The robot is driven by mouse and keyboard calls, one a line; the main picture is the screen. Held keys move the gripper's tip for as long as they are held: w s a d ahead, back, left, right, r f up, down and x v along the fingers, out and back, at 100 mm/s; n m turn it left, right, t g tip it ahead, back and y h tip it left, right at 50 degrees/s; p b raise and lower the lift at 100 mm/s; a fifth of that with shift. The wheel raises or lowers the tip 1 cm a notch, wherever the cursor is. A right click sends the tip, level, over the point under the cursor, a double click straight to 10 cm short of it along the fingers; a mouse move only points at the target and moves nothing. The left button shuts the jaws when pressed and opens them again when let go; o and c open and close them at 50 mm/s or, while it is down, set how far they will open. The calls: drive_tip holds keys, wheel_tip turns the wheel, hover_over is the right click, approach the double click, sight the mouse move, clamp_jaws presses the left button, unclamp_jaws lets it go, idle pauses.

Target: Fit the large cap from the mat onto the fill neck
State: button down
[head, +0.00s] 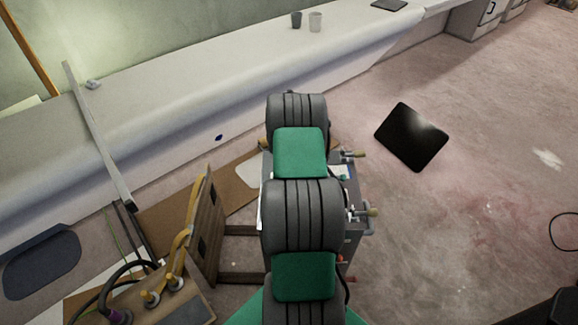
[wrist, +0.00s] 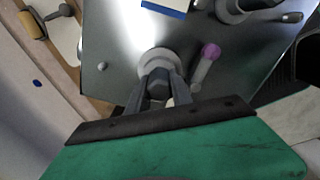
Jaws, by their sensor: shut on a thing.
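In the wrist view my gripper (wrist: 158,84) is shut on a dark grey faceted piece that looks like the large cap (wrist: 157,90). The cap is in line with a pale round collar (wrist: 160,61) on a shiny metal panel, which looks like the fill neck. The cap overlaps the collar in this view, and I cannot tell whether they touch. In the head view my arm hides the gripper, cap and neck. I cannot tell which dark sheet is the mat.
The metal panel (wrist: 112,72) also bears a purple-tipped lever (wrist: 206,64) close right of the gripper and a blue-and-white label (wrist: 168,6). A black sheet (head: 411,136) lies on open floor at right. A wooden stand (head: 207,232) is left of my arm.

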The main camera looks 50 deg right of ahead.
drive_tip(key=c, duration=1.1)
unclamp_jaws()
drive_tip(key=shift+o, duration=0.5)
drive_tip(key=o, duration=0.5)
drive_tip(key=shift+r+p, duration=2.35)
drive_tip(key=shift+r, duration=1.9)
